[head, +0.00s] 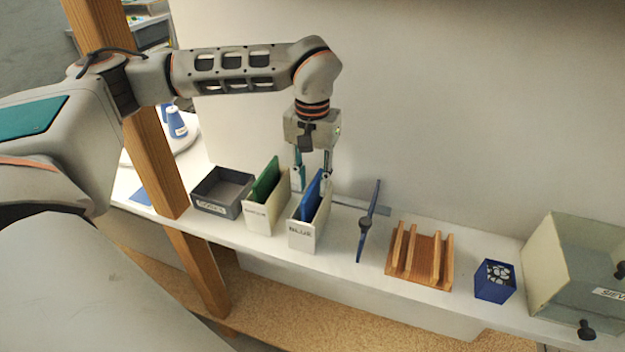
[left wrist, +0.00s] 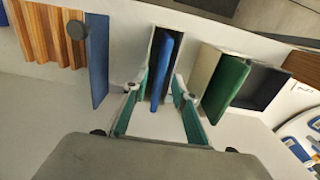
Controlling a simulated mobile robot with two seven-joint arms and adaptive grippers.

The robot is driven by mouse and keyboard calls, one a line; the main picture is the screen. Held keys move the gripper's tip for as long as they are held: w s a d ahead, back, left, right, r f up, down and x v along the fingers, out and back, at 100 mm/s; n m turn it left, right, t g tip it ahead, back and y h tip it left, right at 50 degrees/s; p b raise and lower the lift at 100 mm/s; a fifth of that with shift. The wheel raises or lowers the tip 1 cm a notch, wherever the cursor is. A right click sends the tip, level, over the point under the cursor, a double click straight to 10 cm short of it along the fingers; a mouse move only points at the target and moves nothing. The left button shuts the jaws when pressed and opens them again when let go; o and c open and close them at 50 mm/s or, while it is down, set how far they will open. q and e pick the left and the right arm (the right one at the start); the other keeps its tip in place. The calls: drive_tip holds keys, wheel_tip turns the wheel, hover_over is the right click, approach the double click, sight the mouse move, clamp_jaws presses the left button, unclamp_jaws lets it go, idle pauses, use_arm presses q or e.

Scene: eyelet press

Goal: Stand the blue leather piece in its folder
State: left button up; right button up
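The blue leather piece (head: 312,190) stands on edge, tilted a little, inside the white folder marked BLUE (head: 304,235); its top sticks out above the folder. My left gripper (head: 312,182) points down over this folder, with its fingers apart on either side of the piece. In the left wrist view the blue piece (left wrist: 162,75) shows between the two open fingers (left wrist: 162,88), with gaps at its sides; whether a fingertip touches the folder I cannot tell. My right gripper is in neither view.
A second folder (head: 262,215) with a green piece (head: 266,180) stands left, beside a grey tray (head: 212,206). An upright blue panel with a dark knob (head: 369,215) stands close on the right. Further right are a wooden rack (head: 420,279), a blue box (head: 493,284) and a bin (head: 560,270).

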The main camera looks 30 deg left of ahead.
use_arm(q)
wheel_tip(320, 180, up, 12)
idle(0.6)
idle(0.6)
